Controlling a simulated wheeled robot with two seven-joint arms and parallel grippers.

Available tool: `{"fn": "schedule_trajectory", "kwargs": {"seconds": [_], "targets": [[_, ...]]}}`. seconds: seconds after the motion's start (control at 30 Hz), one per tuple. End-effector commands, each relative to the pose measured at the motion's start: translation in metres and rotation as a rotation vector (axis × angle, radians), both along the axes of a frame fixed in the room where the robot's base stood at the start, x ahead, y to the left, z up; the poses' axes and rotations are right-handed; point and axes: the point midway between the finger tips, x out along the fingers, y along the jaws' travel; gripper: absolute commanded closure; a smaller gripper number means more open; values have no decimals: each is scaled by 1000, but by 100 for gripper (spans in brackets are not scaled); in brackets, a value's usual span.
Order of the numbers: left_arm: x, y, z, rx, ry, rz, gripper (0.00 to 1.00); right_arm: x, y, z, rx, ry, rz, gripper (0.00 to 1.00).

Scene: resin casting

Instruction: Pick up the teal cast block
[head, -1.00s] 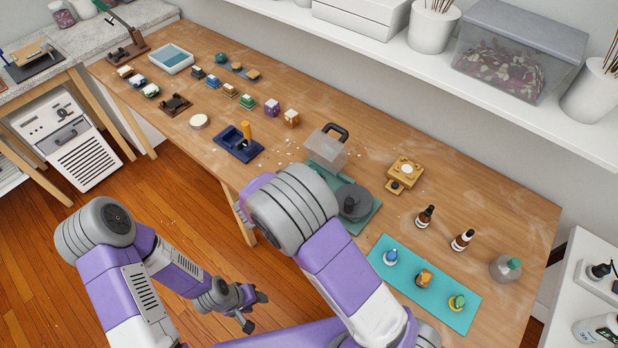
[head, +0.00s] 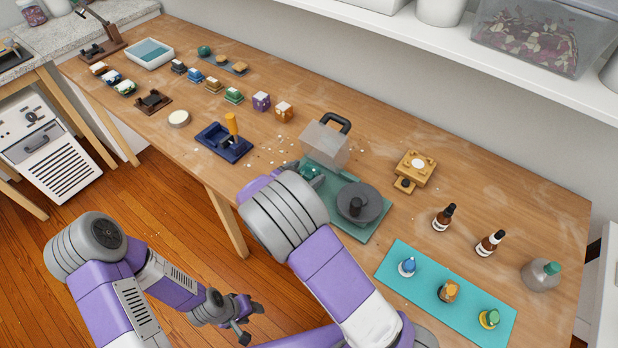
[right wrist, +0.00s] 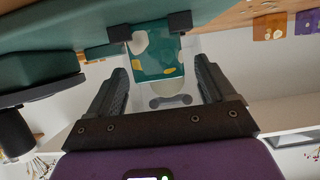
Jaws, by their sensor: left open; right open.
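The teal cast block (right wrist: 155,50), with white and yellow flecks, shows in the right wrist view, ahead of my right gripper (right wrist: 163,68). The two fingers are apart, with the block lined up between them near their tips; I cannot tell whether they touch it. In the head view the block (head: 310,173) is small and partly hidden at the left end of the green machine base (head: 376,230), and my own arm covers most of the right gripper. My left gripper (head: 246,322) is open and empty, low over the floor beside the table.
A clear guard with a black handle (head: 326,142) stands just behind the block. A dark grey disc (head: 360,203) is on the same base. A blue fixture with an orange handle (head: 224,141) is to the left. A teal mat (head: 430,278) with small pieces lies right.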

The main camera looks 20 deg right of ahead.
Motion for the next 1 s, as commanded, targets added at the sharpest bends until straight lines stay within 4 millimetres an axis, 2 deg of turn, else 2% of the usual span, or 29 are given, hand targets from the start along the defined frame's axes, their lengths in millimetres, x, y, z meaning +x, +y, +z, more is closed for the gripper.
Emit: {"fn": "schedule_trajectory", "kwargs": {"seconds": [0.03,0.13,0.4,0.47,0.8,1.0], "targets": [[0,0,-6,0,0,0,52,4,-6,-6,0,1,-2,17],[0,0,-8,0,0,0,52,10,-14,-9,-1,2,0,17],[0,0,-8,0,0,0,52,12,-16,-9,0,2,2,17],[0,0,-8,0,0,0,52,12,-16,-9,0,2,2,25],[0,0,-8,0,0,0,52,12,-16,-9,0,2,1,77],[0,0,-8,0,0,0,52,12,-16,-9,0,1,0,78]]}}
